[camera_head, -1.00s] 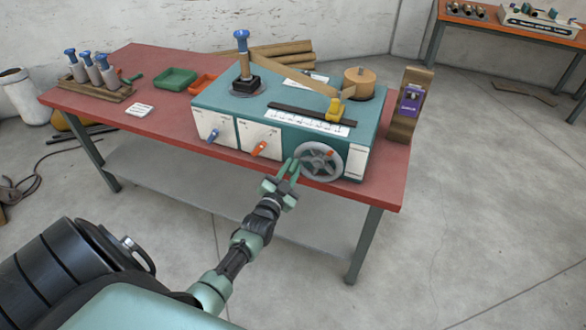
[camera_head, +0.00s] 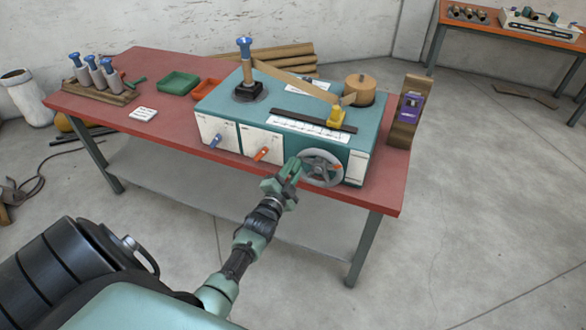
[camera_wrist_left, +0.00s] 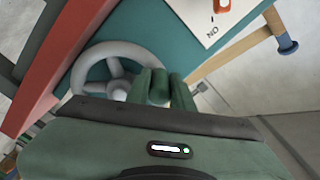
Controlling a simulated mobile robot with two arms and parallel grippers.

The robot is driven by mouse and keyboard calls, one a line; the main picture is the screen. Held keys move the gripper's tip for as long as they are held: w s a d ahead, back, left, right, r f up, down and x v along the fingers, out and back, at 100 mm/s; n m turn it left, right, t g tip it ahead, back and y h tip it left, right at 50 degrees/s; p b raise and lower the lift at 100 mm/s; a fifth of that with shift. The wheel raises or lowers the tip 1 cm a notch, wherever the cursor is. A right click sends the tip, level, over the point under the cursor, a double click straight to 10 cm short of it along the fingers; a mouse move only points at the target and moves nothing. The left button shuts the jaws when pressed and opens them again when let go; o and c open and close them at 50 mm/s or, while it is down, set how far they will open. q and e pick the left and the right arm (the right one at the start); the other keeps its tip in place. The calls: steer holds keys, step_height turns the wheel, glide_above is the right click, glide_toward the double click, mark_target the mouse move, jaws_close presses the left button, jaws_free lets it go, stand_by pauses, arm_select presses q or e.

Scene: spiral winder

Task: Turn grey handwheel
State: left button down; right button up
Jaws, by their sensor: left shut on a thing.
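The grey handwheel (camera_head: 309,180) is on the front face of the teal winder (camera_head: 367,140), near its right end. It is a spoked wheel with a small orange mark (camera_head: 337,166) on its right side. My left gripper (camera_head: 292,168) is at the wheel's left edge, shut on the handwheel; the fingers hide the exact part gripped. In the left wrist view the wheel's rim (camera_wrist_left: 118,48) lies just left of the green fingers (camera_wrist_left: 160,78). My right gripper is not in view.
On the winder front, a blue lever (camera_head: 215,141) and an orange lever (camera_head: 261,154) are left of the gripper. The red table (camera_head: 385,195) carries a green tray (camera_head: 178,83) and a wooden block (camera_head: 402,135). Floor in front is clear.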

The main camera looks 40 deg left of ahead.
arm_select(q)
steer(key=c, duration=1.2)
jaws_free()
steer(key=shift+c, duration=0.2)
steer(key=b+v, duration=0.1)
steer(key=v, duration=0.5)
steer(key=shift+s, duration=0.35)
steer(key=shift+s+d, duration=0.15)
steer(key=shift+s, duration=0.4)
